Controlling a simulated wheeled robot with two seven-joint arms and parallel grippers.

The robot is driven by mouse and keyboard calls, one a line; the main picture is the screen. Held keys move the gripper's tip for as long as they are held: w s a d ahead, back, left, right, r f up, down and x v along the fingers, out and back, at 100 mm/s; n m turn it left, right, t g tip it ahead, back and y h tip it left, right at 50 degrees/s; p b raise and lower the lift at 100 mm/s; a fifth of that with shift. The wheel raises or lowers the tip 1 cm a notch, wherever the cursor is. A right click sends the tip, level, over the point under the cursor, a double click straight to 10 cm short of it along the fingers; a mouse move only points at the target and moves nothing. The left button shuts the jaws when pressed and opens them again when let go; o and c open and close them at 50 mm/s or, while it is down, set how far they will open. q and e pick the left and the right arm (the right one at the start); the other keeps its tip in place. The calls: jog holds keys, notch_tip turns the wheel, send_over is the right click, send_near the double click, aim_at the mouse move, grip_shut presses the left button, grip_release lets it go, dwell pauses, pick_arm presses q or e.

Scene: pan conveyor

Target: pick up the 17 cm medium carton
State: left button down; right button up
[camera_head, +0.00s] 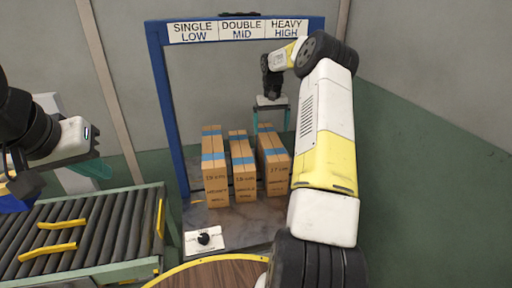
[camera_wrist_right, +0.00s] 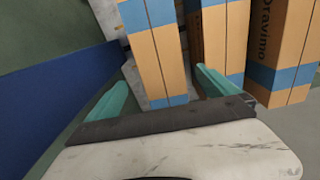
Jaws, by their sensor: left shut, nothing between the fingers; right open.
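Three tall brown cartons with blue bands stand side by side under the blue frame in the head view. Contact cannot be seen. My left gripper (camera_head: 92,168) is shut and empty at the left.
The left carton (camera_head: 215,175) and middle carton (camera_head: 242,175) stand close beside it. The blue frame (camera_head: 165,100) has a sign board (camera_head: 240,29) across its top. A roller conveyor (camera_head: 90,235) with yellow bars is at the left. A round wooden table (camera_head: 215,272) is in front.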

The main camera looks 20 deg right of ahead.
aim_at(270, 140)
jog(key=f, duration=0.7)
jog(key=shift+s+a, duration=0.2)
jog(key=shift+s, duration=0.1)
jog(key=shift+r, duration=0.1)
jog(key=c, duration=2)
grip_shut()
jog(key=shift+r, duration=0.1)
